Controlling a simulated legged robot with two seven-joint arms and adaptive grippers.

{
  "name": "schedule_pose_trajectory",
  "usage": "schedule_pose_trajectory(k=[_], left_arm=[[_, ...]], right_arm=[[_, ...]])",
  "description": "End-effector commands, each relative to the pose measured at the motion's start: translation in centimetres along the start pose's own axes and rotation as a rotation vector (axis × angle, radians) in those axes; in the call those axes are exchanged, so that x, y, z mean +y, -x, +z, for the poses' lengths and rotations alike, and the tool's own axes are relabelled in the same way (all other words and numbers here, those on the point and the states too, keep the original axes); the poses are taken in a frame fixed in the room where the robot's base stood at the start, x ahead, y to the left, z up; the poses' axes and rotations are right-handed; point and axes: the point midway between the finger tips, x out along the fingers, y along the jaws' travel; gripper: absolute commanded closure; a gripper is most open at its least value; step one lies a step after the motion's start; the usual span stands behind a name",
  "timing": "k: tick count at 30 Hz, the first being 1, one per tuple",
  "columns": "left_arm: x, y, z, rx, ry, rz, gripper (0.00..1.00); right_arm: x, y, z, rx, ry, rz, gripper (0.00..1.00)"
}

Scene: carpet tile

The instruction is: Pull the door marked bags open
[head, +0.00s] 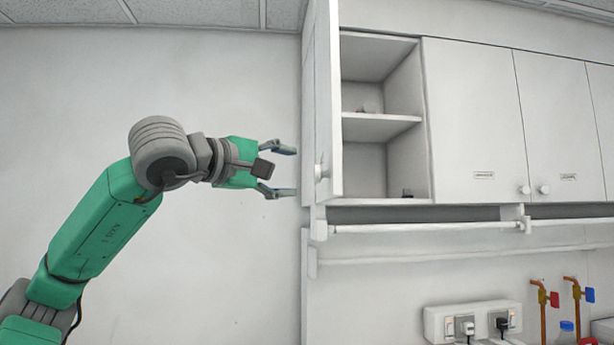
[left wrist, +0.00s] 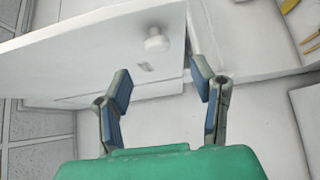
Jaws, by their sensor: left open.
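A white cabinet door (head: 328,100) at the left end of the wall cupboard stands swung open, seen nearly edge-on in the head view. Its round white knob (head: 321,173) is near its lower edge; it also shows in the left wrist view (left wrist: 157,40). A small label (left wrist: 145,67) on this door is too small to read. My left gripper (head: 284,172) is open and empty, just left of the door and apart from it. In the left wrist view its fingers (left wrist: 162,92) point toward the door, with the knob beyond the fingertips. My right gripper is in neither view.
The open cupboard has a shelf (head: 375,127) with small objects inside. Closed doors (head: 475,120) with knobs and labels are to the right. A rail (head: 430,227) runs below. Sockets (head: 472,322) and brass taps (head: 541,310) are lower right. The wall at left is clear.

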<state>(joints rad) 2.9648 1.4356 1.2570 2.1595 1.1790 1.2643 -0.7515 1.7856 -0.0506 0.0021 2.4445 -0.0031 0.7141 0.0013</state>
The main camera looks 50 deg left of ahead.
Motion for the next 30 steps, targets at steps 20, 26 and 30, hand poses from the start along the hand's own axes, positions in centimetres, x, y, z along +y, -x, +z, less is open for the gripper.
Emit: schedule_pose_trajectory(k=[20,26,30], left_arm=[[-0.1,3.4,0.0,0.001,-0.001,-0.002,0.48],[-0.1,3.3,-0.1,0.001,0.001,-0.002,0.48],[-0.9,2.5,0.6,0.001,-0.02,-0.016,0.48]], right_arm=[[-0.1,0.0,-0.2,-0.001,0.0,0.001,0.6],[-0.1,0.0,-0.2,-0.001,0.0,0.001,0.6],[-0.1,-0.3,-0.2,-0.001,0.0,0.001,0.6]])
